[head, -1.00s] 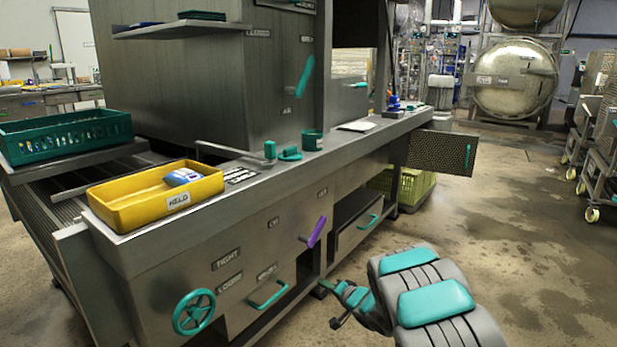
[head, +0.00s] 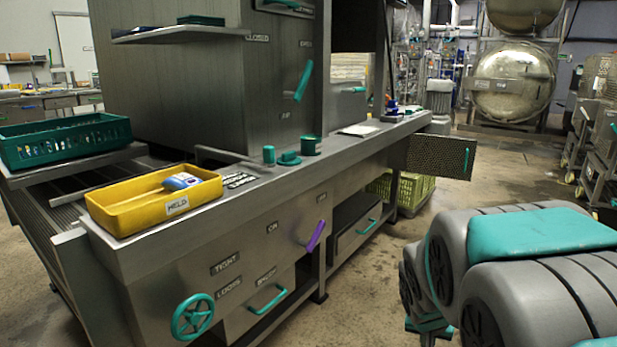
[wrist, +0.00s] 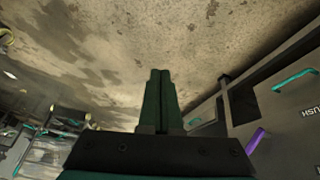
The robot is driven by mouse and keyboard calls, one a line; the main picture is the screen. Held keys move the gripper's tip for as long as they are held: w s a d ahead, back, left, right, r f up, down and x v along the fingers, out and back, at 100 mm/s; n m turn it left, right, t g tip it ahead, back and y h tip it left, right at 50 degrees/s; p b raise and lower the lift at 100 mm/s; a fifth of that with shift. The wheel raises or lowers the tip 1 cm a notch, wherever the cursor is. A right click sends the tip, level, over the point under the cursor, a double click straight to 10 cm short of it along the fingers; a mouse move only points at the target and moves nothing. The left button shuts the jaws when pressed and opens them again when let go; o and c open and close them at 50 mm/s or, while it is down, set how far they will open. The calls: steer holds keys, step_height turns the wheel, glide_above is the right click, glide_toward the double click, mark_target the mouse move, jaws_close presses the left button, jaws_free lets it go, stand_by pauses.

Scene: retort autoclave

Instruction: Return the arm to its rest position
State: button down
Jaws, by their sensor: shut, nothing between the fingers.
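My gripper (wrist: 159,78) shows in the wrist view with its two dark green fingers together and nothing between them. It is above the concrete floor, clear of the bench. In the head view my arm fills the lower right, in front of the bench and apart from it; the fingertips cannot be made out there. In the wrist view the bench front with a teal drawer handle (wrist: 296,80) and a purple lever (wrist: 255,140) is to the right of the fingers.
The steel bench (head: 230,205) runs along the left and middle, with a teal handwheel (head: 193,317) and a purple lever (head: 316,236) sticking out. A mesh door (head: 436,156) stands open at its far end. Carts (head: 598,135) are at right. Floor (head: 500,180) beyond my arm is clear.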

steer(key=s+a+r+n+g+y, duration=0.1)
steer(key=s+a+n+g, duration=0.1)
steer(key=s, duration=1.2)
steer(key=s+a+n+g+y, duration=0.2)
steer(key=s+a+g, duration=0.2)
steer(key=s, duration=0.9)
steer(key=a, duration=0.3)
steer(key=shift+s+r+n, duration=0.3)
steer(key=shift+s+r, duration=0.05)
steer(key=shift+w, duration=0.1)
